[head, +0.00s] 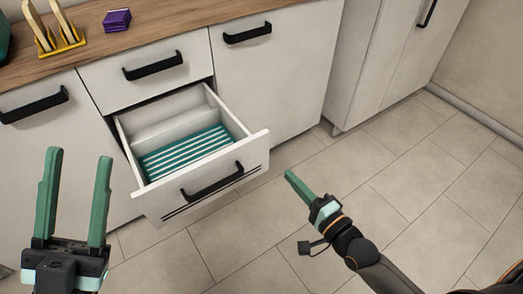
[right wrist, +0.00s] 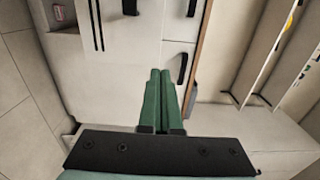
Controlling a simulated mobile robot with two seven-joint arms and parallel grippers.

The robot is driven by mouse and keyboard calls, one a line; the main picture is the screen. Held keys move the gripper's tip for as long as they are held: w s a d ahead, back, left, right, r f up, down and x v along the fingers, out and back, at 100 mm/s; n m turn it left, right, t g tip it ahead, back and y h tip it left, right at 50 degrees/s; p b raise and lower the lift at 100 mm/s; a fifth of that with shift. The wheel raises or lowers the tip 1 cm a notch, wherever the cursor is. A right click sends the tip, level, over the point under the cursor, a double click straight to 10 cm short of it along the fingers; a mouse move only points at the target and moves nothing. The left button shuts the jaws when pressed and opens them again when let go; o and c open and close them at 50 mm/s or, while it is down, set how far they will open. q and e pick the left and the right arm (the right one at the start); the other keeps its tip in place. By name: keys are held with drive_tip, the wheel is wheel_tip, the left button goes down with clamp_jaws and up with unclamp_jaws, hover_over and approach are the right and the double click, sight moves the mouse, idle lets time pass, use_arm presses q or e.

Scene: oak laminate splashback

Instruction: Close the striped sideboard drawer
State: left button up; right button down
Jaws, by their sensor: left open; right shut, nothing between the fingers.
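The striped sideboard drawer (head: 258,150) is pulled out in the head view. Its white front has a black bar handle and thin dark stripes, and a teal-and-white striped liner (head: 188,149) shows inside. My left gripper (head: 79,155) is open and empty, left of the drawer and apart from it. My right gripper (head: 290,176) is shut and empty, right of the drawer front and apart from it. In the right wrist view its green fingers (right wrist: 159,78) are together, and the striped front (right wrist: 93,20) shows at the top left.
A closed drawer (head: 150,82) sits above the open one. The wooden worktop (head: 160,28) holds a yellow rack (head: 60,43) and a purple item (head: 117,20). A tall cabinet (head: 385,60) stands to the right. Tiled floor (head: 420,170) is clear at the right.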

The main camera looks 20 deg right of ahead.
sight(256, 139)
drive_tip(key=b+x, duration=0.3)
drive_tip(key=x, duration=0.8)
drive_tip(key=shift+w+a+f, duration=0.1)
drive_tip(key=shift+w+f, duration=0.05)
drive_tip(key=shift+w, duration=0.1)
use_arm(q)
drive_tip(key=shift+n, duration=0.4)
drive_tip(key=shift+w+d+f+b, duration=0.15)
drive_tip(key=shift+f+b, duration=0.2)
drive_tip(key=shift+f, duration=1.7)
use_arm(e)
drive_tip(key=shift+w+a, duration=0.2)
drive_tip(key=shift+w, duration=0.4)
drive_tip(key=shift+w, duration=0.1)
